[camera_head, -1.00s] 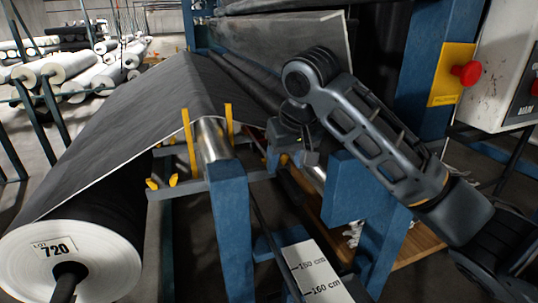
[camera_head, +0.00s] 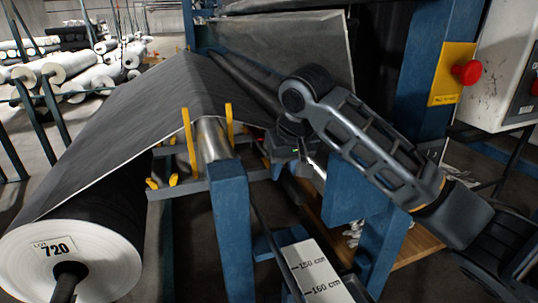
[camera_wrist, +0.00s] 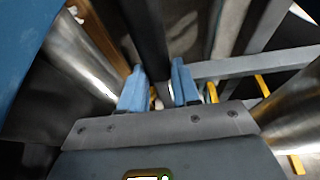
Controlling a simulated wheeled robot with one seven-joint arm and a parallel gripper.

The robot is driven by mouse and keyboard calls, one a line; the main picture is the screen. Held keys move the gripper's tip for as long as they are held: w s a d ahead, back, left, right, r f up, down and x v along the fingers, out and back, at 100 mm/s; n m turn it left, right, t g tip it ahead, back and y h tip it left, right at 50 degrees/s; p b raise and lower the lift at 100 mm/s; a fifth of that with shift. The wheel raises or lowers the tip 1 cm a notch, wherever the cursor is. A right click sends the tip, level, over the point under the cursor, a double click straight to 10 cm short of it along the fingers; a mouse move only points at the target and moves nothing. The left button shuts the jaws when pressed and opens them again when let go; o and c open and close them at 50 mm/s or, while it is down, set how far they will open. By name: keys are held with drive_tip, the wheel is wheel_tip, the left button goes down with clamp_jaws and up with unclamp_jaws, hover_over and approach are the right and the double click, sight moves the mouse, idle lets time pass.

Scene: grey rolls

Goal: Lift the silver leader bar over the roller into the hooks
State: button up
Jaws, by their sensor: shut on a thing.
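My gripper (camera_wrist: 160,92) has its two blue fingers close together in the wrist view, shut on a narrow piece that I take to be the leader bar. Most of that piece is hidden by the fingers, and I cannot make out its full length. In the head view my gripper (camera_head: 287,150) is just right of the silver roller (camera_head: 213,140), low beside it, with the fingers largely hidden. Yellow hooks (camera_head: 174,180) stick up from a grey rail left of the roller. In the wrist view yellow pieces (camera_wrist: 262,86) show to the right of the fingers.
Dark grey cloth (camera_head: 140,110) slopes from the roller to a large roll marked 720 (camera_head: 75,240). Blue posts (camera_head: 231,225) and upright yellow guides (camera_head: 229,122) stand close to the gripper. A control box with a red button (camera_head: 466,72) is at right.

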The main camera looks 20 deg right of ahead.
clamp_jaws()
